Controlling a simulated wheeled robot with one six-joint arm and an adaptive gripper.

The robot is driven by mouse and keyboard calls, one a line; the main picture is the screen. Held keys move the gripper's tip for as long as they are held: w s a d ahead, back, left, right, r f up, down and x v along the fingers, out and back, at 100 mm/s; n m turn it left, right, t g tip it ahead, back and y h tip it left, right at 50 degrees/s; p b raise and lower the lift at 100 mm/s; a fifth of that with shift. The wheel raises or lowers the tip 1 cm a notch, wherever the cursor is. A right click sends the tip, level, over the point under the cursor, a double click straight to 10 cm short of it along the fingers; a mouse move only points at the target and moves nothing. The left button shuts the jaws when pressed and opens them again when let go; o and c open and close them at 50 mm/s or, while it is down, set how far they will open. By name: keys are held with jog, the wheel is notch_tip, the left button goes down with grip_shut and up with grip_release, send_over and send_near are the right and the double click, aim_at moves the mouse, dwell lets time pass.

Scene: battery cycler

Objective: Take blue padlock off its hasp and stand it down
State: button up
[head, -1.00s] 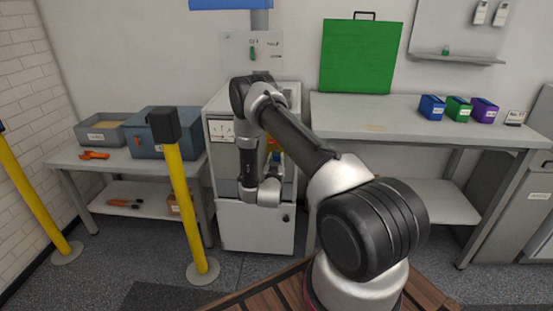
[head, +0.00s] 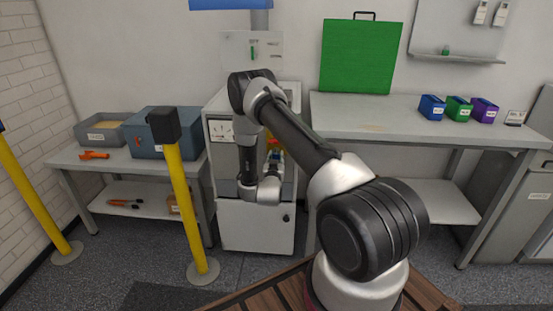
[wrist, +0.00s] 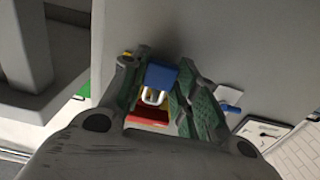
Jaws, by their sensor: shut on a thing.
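The blue padlock (wrist: 161,75) shows in the wrist view, with its pale shackle loop (wrist: 153,97) pointing toward a red and yellow part (wrist: 148,115). My gripper (wrist: 158,68) has its green-padded fingers on either side of the blue body and is shut on it. In the head view the red and yellow part (head: 273,146) is at the front of the grey cabinet (head: 255,228), with a bit of blue just below it. My forearm and wrist partly cover this spot. I cannot tell whether the shackle is still through the hasp.
A grey bench (head: 365,128) stands right of the cabinet, its front largely clear, with blue, green and purple boxes farther right. A left table (head: 85,163) holds a tray and a blue-grey box.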

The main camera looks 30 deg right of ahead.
jog(key=v, duration=0.6)
dwell(0.9)
jog(key=shift+s+a, duration=0.1)
jog(key=shift+a, duration=0.05)
dwell(0.5)
jog(key=s+a+r+n+t+y, duration=0.1)
jog(key=a+r+n+y, duration=0.2)
jog(key=a+r+y, duration=0.3)
jog(key=a+r+n+t+y, duration=0.2)
jog(key=a+r+n+y, duration=0.2)
jog(key=a, duration=0.5)
jog(key=s+r, duration=0.2)
jog(key=s, duration=0.1)
jog(key=s+r, duration=0.1)
jog(key=s, duration=0.1)
jog(key=shift+a+r, duration=0.15)
jog(key=shift+a, duration=0.05)
